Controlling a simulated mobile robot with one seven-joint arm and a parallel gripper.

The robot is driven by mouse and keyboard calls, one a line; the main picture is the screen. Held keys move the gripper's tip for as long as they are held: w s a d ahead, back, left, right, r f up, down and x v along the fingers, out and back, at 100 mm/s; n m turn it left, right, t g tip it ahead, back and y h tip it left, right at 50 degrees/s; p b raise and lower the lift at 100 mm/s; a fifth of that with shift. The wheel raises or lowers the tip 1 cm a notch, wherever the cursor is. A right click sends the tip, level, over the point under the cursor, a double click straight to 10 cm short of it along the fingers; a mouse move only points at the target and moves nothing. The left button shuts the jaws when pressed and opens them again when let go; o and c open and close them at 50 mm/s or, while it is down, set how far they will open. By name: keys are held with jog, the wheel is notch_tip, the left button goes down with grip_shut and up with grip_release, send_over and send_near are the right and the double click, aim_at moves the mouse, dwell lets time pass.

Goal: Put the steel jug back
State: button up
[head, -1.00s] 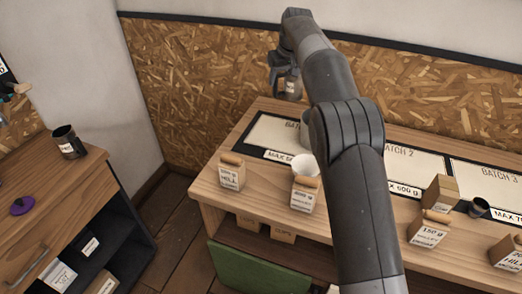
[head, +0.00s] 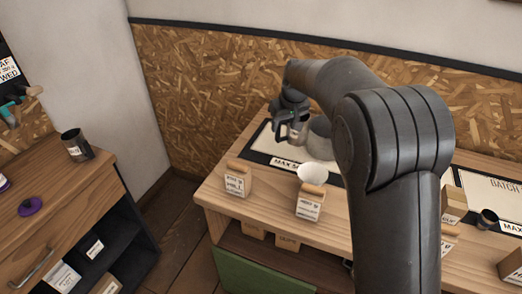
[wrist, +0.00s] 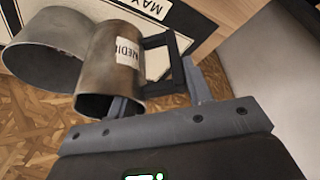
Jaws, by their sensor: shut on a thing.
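My gripper (head: 291,108) is shut on a small steel jug (wrist: 112,62) with a black handle and a white label starting "MEDI". The handle lies between the fingers in the wrist view, where my gripper (wrist: 158,95) shows from behind. In the head view the jug (head: 296,133) is over the left batch mat (head: 262,143) on the wooden bench. I cannot tell whether it touches the mat. A wider grey steel vessel (wrist: 45,55) is right beside it in the wrist view. That vessel (head: 320,143) is partly hidden by my arm in the head view.
A dark cup (head: 487,219) is at the right. On the left counter (head: 75,195) stand a dark labelled jug (head: 76,146) and a purple object (head: 31,206).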

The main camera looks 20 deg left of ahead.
jog(key=shift+s+a+f, duration=0.2)
jog(key=shift+a+f, duration=1.45)
jog(key=shift+a, duration=0.05)
jog(key=shift+s+a+f, duration=0.15)
jog(key=shift+a+f, duration=1.5)
jog(key=shift+s+a+f, duration=0.2)
jog(key=shift+a+f, duration=1.45)
jog(key=shift+a, duration=0.05)
jog(key=shift+f, duration=0.15)
jog(key=o, duration=1.3)
jog(key=shift+c, duration=0.2)
